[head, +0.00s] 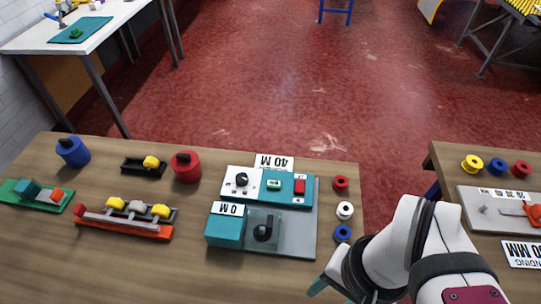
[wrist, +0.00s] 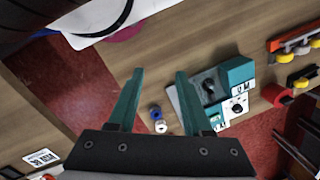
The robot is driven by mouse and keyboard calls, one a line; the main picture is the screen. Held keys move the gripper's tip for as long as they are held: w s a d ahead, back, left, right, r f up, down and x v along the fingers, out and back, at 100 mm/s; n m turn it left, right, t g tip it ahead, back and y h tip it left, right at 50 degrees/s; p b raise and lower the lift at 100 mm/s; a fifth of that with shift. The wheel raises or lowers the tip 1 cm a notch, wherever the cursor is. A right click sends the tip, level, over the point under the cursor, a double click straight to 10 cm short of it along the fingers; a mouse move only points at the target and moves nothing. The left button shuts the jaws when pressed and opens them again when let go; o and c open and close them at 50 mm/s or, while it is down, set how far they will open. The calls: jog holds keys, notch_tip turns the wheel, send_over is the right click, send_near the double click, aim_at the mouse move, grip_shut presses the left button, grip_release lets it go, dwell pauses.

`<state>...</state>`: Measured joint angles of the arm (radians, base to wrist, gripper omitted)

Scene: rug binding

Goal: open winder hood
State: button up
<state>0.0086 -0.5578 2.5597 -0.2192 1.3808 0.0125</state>
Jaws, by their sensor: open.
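The winder (head: 298,240) is a grey base plate on the wooden bench, with a teal block (head: 225,231) at its left and a panel of controls along its far side. A dark grey, see-through-looking hood (head: 253,217) sits beside the block, with a black part at it; I cannot tell whether that is a handle or lies inside. The winder also shows in the wrist view (wrist: 173,98), right of my fingers. My gripper (wrist: 158,72) is open and empty, with teal fingers apart. In the head view one fingertip shows low, right of the winder; the arm hides the rest.
White (head: 345,210), red (head: 340,183) and blue (head: 342,233) spools stand right of the winder. A red-based rack (head: 125,229), a red canister (head: 186,167) and a blue canister (head: 72,151) are at the left. A second bench (head: 450,170) is at the right, across a gap.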

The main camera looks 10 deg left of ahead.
jog(key=w+a+r+n+g, duration=0.25)
jog(key=w+r, duration=0.25)
jog(key=w, duration=0.6)
jog(key=n+g+h, duration=0.2)
jog(key=n, duration=0.1)
send_over(270, 220)
jog(key=w, duration=0.6)
notch_tip(270, 220, down, 6)
jog(key=x, duration=1.5)
jog(key=shift+w+a+f, duration=0.15)
jog(key=shift+f, duration=0.15)
grip_shut()
